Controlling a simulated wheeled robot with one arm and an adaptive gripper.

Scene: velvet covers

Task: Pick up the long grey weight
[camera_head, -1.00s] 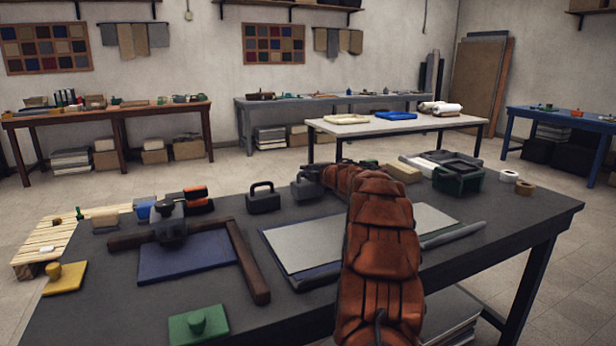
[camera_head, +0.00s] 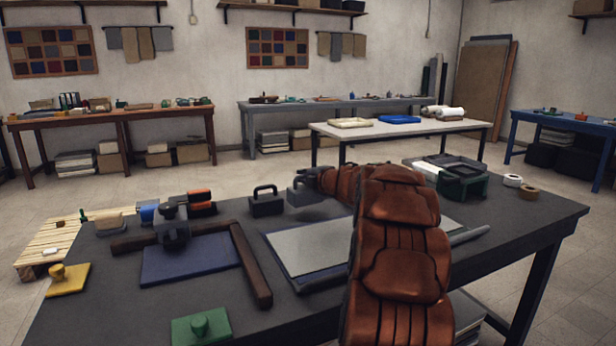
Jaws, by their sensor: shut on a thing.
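My gripper (camera_head: 304,181) is at the far end of my orange-padded arm, near the back edge of the dark table. It is small in view and partly hidden by the arm. It is shut on a grey weight (camera_head: 299,196), a block whose left end shows. The rest of the weight is hidden behind the gripper and arm. A shadow on the table below it suggests it is raised a little.
A black weight with a handle (camera_head: 265,202) stands just left. A grey sheet (camera_head: 315,243) lies in front, partly behind my arm. A brown L-shaped frame (camera_head: 252,265) and blue pad (camera_head: 190,259) lie left. A dark green tray (camera_head: 462,187) stands right.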

